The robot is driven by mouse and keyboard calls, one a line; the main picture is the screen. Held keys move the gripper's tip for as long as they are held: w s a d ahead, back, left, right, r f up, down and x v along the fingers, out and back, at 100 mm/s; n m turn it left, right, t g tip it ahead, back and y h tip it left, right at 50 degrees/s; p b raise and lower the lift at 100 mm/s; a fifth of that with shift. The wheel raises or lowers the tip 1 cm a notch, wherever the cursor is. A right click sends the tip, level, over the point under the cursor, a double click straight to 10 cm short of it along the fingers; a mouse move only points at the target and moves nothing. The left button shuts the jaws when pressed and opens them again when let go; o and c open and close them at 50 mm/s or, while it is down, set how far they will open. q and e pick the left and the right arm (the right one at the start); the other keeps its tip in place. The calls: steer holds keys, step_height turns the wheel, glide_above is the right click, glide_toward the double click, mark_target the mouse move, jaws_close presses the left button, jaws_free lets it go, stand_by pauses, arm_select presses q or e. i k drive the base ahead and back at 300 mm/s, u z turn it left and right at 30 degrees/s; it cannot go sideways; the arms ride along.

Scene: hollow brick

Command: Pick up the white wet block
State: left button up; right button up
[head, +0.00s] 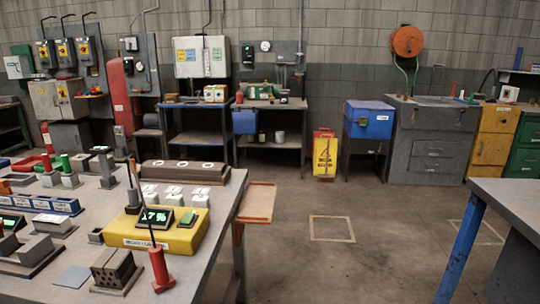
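Several small white blocks stand in a group on the workbench (215,255) at the left of the head view. The left one of the front group (149,198) is partly hidden by a thin dark rod, and another white block (200,201) stands at the right end. I cannot tell which of them is wet. A dark grey hollow brick (115,270) with holes in its front face sits near the bench's front edge. Neither of my grippers shows in this view.
A yellow device (160,239) and a red cone-shaped item with a thin upright rod (161,272) stand close to the white blocks. A long brown block (185,172) lies behind them. Open floor (330,265) lies between this bench and the right-hand table (515,200).

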mark_target(171, 199)
steer(key=u, duration=0.5)
steer(key=k, duration=1.15)
steer(key=z, duration=0.25)
steer(key=i, duration=1.5)
steer(key=u, duration=0.6)
